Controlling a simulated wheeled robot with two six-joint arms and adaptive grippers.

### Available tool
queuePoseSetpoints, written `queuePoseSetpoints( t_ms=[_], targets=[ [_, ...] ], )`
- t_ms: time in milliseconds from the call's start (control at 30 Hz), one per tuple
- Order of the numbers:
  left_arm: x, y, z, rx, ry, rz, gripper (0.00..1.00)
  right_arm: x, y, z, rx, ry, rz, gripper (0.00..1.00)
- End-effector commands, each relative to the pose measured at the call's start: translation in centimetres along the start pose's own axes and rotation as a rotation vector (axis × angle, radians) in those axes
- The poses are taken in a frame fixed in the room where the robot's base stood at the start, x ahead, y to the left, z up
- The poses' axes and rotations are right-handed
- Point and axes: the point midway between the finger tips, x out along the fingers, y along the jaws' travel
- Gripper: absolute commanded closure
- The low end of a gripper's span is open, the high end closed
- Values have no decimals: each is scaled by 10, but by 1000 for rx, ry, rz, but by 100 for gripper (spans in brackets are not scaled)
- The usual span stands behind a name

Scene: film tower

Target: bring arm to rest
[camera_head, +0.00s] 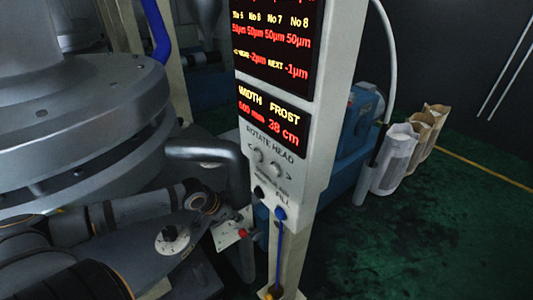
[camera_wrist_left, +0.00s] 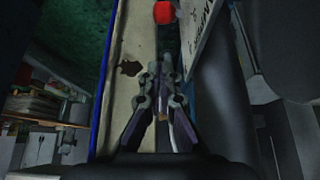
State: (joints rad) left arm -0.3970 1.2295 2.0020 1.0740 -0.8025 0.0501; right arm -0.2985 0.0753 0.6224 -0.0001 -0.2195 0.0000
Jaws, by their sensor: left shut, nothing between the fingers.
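My left arm (camera_head: 120,210) comes in from the left in the head view and bends down beside the control column. Its gripper is dark and hard to make out there. In the left wrist view my left gripper (camera_wrist_left: 160,80) has its fingertips together with nothing between them. It is in front of a cream post (camera_wrist_left: 126,50) with chipped paint, apart from or touching it I cannot tell. A red button (camera_wrist_left: 163,12) and a white lettered plate (camera_wrist_left: 205,35) are just beyond the fingertips. My right gripper is not in view.
The control column (camera_head: 285,150) with red and yellow displays stands close to the arm. A large grey round machine (camera_head: 90,120) fills the left, with a grey pipe (camera_head: 205,152) between. Green floor (camera_head: 400,245) at right is open.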

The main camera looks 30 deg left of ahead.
Motion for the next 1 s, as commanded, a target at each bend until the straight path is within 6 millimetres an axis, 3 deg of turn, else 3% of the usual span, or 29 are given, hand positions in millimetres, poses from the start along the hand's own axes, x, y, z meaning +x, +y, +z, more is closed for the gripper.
queuePoseSetpoints(
  t_ms=[167,233,467,600,700,1000],
  targets=[
    [1,1,1,0,-1,1,100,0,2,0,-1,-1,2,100],
    [5,11,7,2,-9,9,100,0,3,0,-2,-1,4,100],
    [22,99,51,17,-78,3,100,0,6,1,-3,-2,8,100],
    [14,129,63,-21,-116,-55,100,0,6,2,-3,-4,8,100],
    [6,141,68,-65,-142,-97,100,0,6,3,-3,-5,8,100],
    [-28,160,87,-238,-233,-211,100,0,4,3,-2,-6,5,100]
  ],
)
